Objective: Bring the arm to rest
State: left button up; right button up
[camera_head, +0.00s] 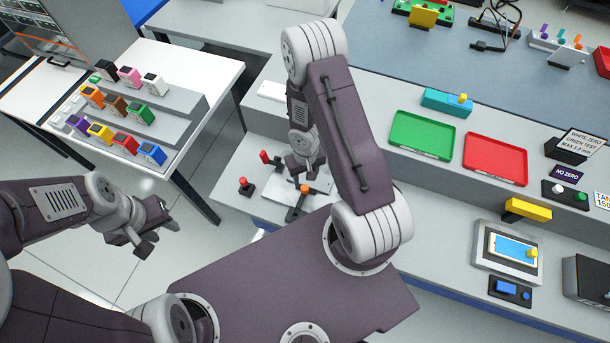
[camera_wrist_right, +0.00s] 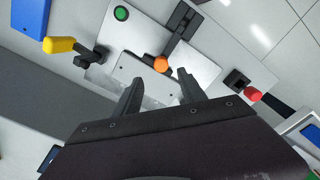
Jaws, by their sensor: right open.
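My right arm reaches across the middle of the head view, and its gripper (camera_head: 305,175) hangs low over a light metal plate fixture (camera_head: 282,198) on the grey bench. In the right wrist view the two fingers (camera_wrist_right: 160,95) are apart with nothing between them. An orange knob (camera_wrist_right: 161,64) on a dark bar lies just beyond the fingertips; it also shows in the head view (camera_head: 304,188). Whether the fingers touch the fixture is unclear. My left gripper (camera_head: 158,235) is at the lower left over the floor, its fingers spread and empty.
Red-knobbed controls (camera_head: 243,183) stand beside the fixture. The wrist view shows a yellow-handled lever (camera_wrist_right: 60,45) and a green button (camera_wrist_right: 121,13). A stepped rack (camera_head: 165,125) of coloured blocks stands left. Green (camera_head: 422,154) and red (camera_head: 495,181) trays lie right. Floor between the benches is clear.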

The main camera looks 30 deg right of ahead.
pick_arm(q)
jog(key=shift+r+p, duration=0.3)
jog(key=shift+r, duration=0.5)
pick_arm(e)
jog(key=shift+r, duration=0.85)
jog(key=shift+f+b, duration=0.3)
jog(key=w+a+r+t+b, duration=0.2)
jog(key=w+r+t+b, duration=0.2)
jog(key=w+r+b, duration=0.4)
pick_arm(q)
notch_tip(320, 180, down, 11)
jog(key=b, duration=0.2)
pick_arm(e)
jog(key=s+a+r+g, duration=0.1)
jog(key=s+a+g, duration=0.1)
jog(key=s, duration=1.1)
jog(key=shift+s+r+n+g, duration=0.2)
jog(key=shift+r+n+g, duration=0.1)
jog(key=shift+n+g, duration=0.1)
